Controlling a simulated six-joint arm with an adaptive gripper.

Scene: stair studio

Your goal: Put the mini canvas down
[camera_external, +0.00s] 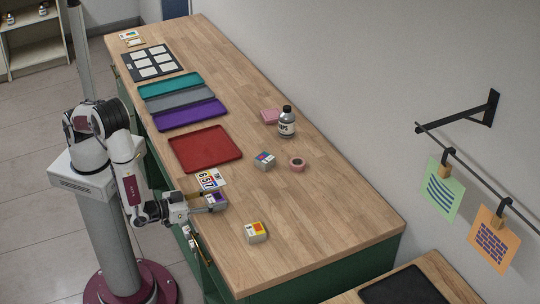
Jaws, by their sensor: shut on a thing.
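My gripper (206,203) is over the near left edge of the wooden workbench (330,205), coming in from the left. It is shut on a small block with a purple patch (216,201), which I take to be the mini canvas. The gripper hides part of it. I cannot tell whether the block touches the bench top. Two similar small pale blocks stand on the bench: one with yellow and red patches (256,232) in front right, one with blue and pink patches (264,160) farther back.
Red (205,148), purple (190,115), grey (181,99) and teal (170,85) trays lie farther back. A bottle (286,123), tape roll (297,163) and pink item (270,115) stand right. The near right bench is clear.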

